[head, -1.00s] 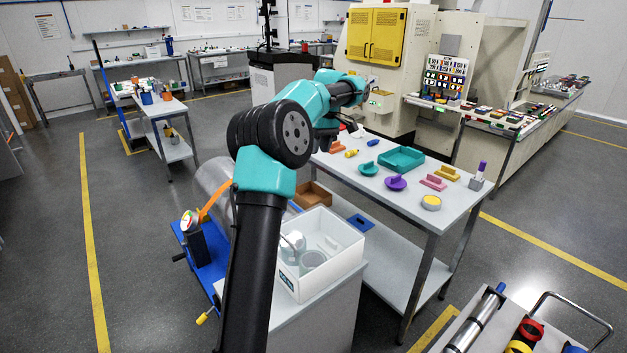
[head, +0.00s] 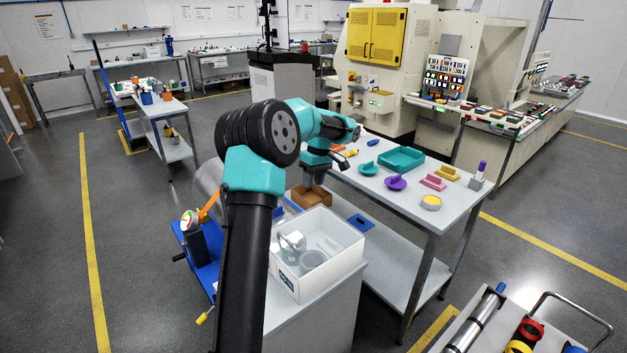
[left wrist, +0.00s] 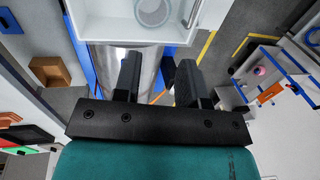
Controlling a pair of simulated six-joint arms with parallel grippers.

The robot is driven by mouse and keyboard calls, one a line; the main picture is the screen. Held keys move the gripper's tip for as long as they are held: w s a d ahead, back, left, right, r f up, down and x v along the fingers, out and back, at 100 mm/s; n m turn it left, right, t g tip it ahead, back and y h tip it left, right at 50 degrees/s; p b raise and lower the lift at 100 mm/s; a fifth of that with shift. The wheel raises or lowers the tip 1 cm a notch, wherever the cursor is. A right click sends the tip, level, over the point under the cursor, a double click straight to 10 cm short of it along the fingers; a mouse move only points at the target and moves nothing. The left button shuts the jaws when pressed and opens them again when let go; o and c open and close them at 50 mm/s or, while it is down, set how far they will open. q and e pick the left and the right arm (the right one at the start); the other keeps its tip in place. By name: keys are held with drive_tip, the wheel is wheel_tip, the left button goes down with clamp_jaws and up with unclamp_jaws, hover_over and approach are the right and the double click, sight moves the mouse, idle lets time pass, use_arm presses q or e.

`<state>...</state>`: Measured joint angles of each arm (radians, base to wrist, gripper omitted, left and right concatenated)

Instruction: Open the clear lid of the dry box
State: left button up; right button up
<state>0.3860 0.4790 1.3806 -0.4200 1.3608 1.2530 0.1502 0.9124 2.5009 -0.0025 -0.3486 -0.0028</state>
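The dry box (head: 325,281) is a white open-looking box with a dark label on its front, standing on a grey cabinet. A grey ring-shaped item (head: 312,260) and a thin curved piece show inside it. I cannot clearly make out the clear lid. The box also shows at the top edge of the left wrist view (left wrist: 100,22), cut off by the frame. My left gripper (head: 313,181) points down behind the box, apart from it. In the left wrist view its two dark fingers (left wrist: 158,66) are spread with nothing between them. My right gripper is in no view.
A silver cylinder (left wrist: 108,62) on a blue base lies beside the box. A brown tray (head: 311,196) sits behind the box. A white table (head: 400,205) with a teal tray (head: 401,159) and several coloured parts stands to the right.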

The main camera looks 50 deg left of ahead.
use_arm(q)
drive_tip(key=shift+c, duration=0.2)
clamp_jaws()
idle(0.6)
idle(0.5)
drive_tip(key=shift+o, duration=0.2)
unclamp_jaws()
drive_tip(key=shift+r, duration=0.15)
drive_tip(key=v, duration=1.7)
